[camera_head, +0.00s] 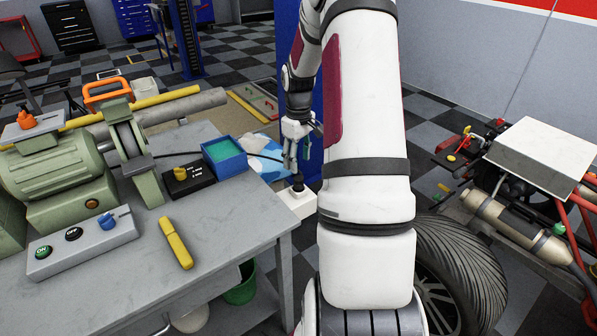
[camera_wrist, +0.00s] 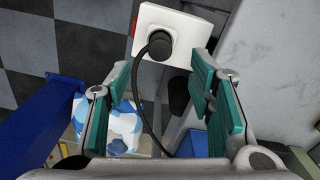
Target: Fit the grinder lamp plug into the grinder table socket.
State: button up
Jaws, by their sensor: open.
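A white socket box (camera_head: 301,204) is at the right edge of the grey table. The black plug (camera_head: 297,187) stands upright on its face and looks seated, though its pins are hidden. In the wrist view the socket (camera_wrist: 183,27) is at the top with the plug (camera_wrist: 160,45) against it. A black cable (camera_wrist: 144,108) runs from the plug down between my fingers. My gripper (camera_wrist: 160,75) is open, with green pads on either side of the cable and apart from the plug. In the head view my gripper (camera_head: 298,158) is just above the plug.
The table (camera_head: 225,238) holds a green grinder (camera_head: 55,180), a switch panel (camera_head: 80,246), a yellow marker (camera_head: 175,243), a blue tray (camera_head: 224,160) and a black block with a yellow knob (camera_head: 188,178). A blue post (camera_head: 287,60) stands behind my arm. A wheeled chassis (camera_head: 530,200) is at right.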

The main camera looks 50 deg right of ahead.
aim_at(298, 178)
jog(key=shift+r, duration=1.55)
